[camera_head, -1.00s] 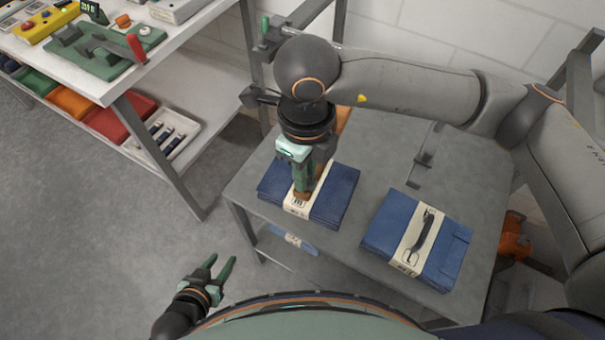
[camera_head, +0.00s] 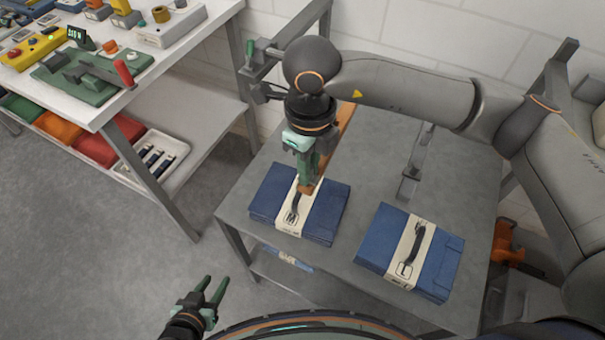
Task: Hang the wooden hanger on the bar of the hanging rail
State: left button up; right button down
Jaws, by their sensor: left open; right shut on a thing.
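The wooden hanger (camera_head: 344,122) is a brown strip, mostly hidden behind my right gripper and wrist. My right gripper (camera_head: 308,182) points down, shut on the hanger, over the left blue folded garment on the grey table. I cannot tell whether the hanger touches the garment. My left gripper (camera_head: 215,284) is open and empty, low in front of the table over the floor. Grey metal bars of a frame, perhaps the hanging rail (camera_head: 283,36), stand behind my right wrist; my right arm hides part of this area, and I cannot make out its bar for certain.
The grey table (camera_head: 375,135) bears a left blue bundle (camera_head: 330,212), a right blue bundle (camera_head: 443,262) with a dark handle and a grey metal bracket (camera_head: 412,170). A white workbench (camera_head: 190,45) with devices and coloured bins stands at the left. Floor between them is clear.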

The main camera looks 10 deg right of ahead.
jog(key=shift+w+d, duration=0.75)
jog(key=shift+w, duration=0.4)
jog(key=shift+w+d, duration=0.8)
jog(key=shift+w, duration=0.35)
jog(key=shift+w+d, duration=0.75)
jog(key=shift+w, duration=0.4)
jog(key=shift+f+b, duration=1)
jog(key=shift+f, duration=0.45)
jog(key=c, duration=0.7)
grip_release()
jog(key=shift+s, duration=0.1)
jog(key=shift+c, duration=0.2)
